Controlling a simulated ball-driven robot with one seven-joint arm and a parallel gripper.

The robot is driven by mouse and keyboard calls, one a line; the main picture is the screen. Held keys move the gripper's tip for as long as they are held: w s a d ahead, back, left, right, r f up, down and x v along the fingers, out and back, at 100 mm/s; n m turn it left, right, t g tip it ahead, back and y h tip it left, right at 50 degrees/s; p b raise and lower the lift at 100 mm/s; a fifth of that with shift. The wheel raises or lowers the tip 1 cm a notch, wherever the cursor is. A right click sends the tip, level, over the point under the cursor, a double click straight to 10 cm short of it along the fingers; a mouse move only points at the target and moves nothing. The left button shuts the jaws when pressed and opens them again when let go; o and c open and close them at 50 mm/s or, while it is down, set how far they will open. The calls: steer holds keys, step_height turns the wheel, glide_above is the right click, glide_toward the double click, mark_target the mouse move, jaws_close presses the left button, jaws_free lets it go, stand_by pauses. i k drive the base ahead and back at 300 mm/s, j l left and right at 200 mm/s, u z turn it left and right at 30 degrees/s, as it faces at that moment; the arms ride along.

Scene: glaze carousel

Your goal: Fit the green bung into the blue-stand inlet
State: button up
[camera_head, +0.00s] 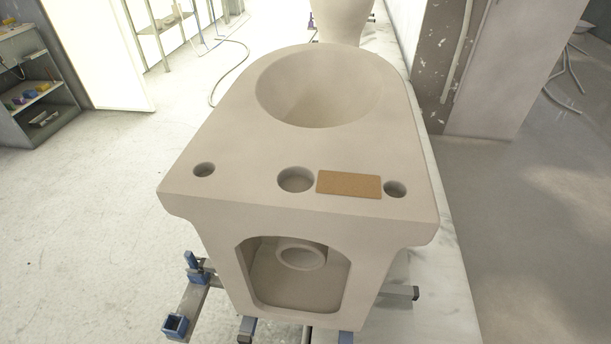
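An unglazed beige toilet bowl (250,145) fills the middle, on a metal stand with blue fittings (174,325). A round hole (295,180) is open in its flat rear deck, with smaller holes at the left (204,169) and right (395,188). A round pipe mouth (300,257) shows inside the arched recess in its near face. I cannot tell for certain which opening is the inlet. No green bung is clearly seen; small coloured items (28,95) on a far-left shelf are too small to tell apart. My gripper is not in view.
A flat tan pad (348,184) lies on the deck, right of the larger hole. Another beige ware piece (340,18) stands behind. A grey shelf unit (42,120) stands at far left. The floor to the left (90,220) is clear; a hose (225,75) lies farther back.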

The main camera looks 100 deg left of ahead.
mark_target(302, 188)
steer(key=l+u, duration=0.1)
steer(key=u, duration=0.35)
steer(key=k+u, duration=0.1)
steer(key=u, duration=0.4)
steer(key=k+u, duration=0.1)
steer(key=u, duration=0.35)
steer(key=l+u, duration=0.1)
steer(key=u, duration=0.35)
steer(key=i+j+u, duration=0.15)
steer(key=k, duration=0.2)
steer(key=i+z, duration=0.1)
steer(key=i, duration=0.15)
steer(key=z, duration=2.35)
steer(key=i+l, duration=0.15)
steer(key=l, duration=0.15)
steer(key=i+l, duration=0.2)
steer(key=i+l+u, duration=0.1)
steer(key=l, duration=0.3)
steer(key=i, duration=0.05)
